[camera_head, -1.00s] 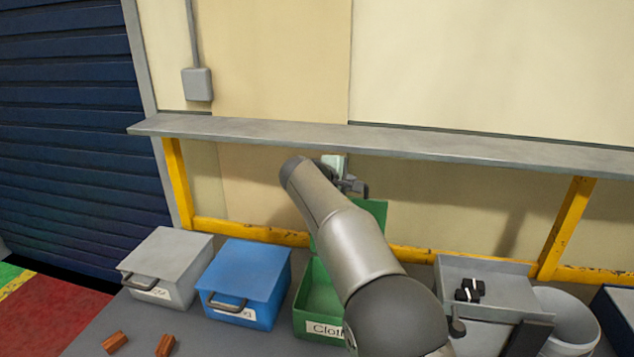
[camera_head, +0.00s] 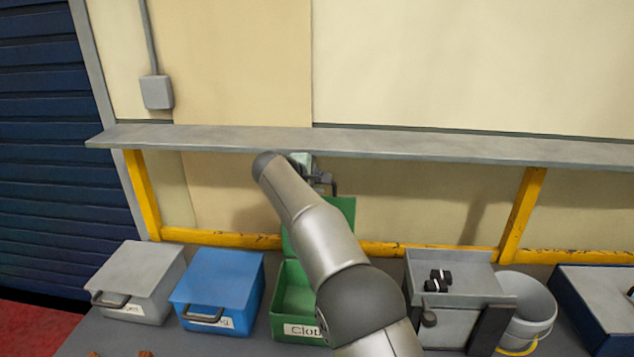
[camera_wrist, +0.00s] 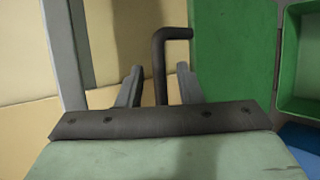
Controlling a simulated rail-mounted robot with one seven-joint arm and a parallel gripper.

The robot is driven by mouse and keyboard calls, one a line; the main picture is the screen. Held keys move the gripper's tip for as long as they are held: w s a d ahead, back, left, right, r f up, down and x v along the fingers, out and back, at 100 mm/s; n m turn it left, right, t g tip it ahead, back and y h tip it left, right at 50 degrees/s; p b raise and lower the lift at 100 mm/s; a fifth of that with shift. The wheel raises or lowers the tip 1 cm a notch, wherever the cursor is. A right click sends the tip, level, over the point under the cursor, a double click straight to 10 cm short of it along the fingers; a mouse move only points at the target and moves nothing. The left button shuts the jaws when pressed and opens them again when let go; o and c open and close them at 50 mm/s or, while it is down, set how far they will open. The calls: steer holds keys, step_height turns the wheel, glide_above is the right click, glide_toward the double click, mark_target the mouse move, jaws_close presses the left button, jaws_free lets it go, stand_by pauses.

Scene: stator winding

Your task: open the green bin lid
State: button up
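The green bin (camera_head: 292,302), with a white label on its front, stands on the bench with its top open. Its green lid (camera_head: 346,212) stands raised at the back, partly hidden by my arm. My gripper (camera_head: 326,181) is at the lid's upper edge. In the wrist view, the dark lid handle (camera_wrist: 159,70) lies between the two fingers of my gripper (camera_wrist: 159,86), with a visible gap on each side. The green lid (camera_wrist: 232,50) is right of the handle, and the open green bin (camera_wrist: 300,60) shows at the right edge.
A blue bin (camera_head: 219,290) and a grey bin (camera_head: 137,283), both lidded, stand left of the green bin. A grey fixture (camera_head: 450,285) with black parts and a grey bucket (camera_head: 527,305) stand to the right. A grey shelf (camera_head: 400,143) runs just above my gripper.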

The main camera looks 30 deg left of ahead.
steer(key=b+v, duration=0.4)
steer(key=v, duration=1.3)
steer(key=shift+b, duration=0.4)
steer(key=shift+s+r, duration=0.1)
steer(key=shift+s, duration=0.05)
steer(key=w+d+f+m+g+h, duration=0.1)
steer(key=w+d+m, duration=0.15)
steer(key=d, duration=0.65)
steer(key=w+d+f+m+g+h, duration=0.15)
steer(key=w+d, duration=0.25)
steer(key=d, duration=0.4)
steer(key=s+d+f+m+g, duration=0.2)
steer(key=d+f, duration=0.1)
steer(key=d, duration=0.6)
steer(key=s+d+f+m+g, duration=0.1)
steer(key=d+f+m+g, duration=0.15)
steer(key=d, duration=0.65)
steer(key=s+d+f+m+g+y, duration=0.1)
steer(key=s+d+f+m, duration=0.3)
steer(key=s+d, duration=0.5)
steer(key=s+d+f+m+g+y, duration=0.1)
steer(key=s+d+f+m, duration=0.3)
steer(key=s, duration=0.4)
steer(key=s+d+f+m+g+y, duration=0.1)
steer(key=s+d+f+m, duration=0.3)
steer(key=s+d+f, duration=0.3)
steer(key=shift+s+g, duration=0.3)
steer(key=shift+s, duration=0.4)
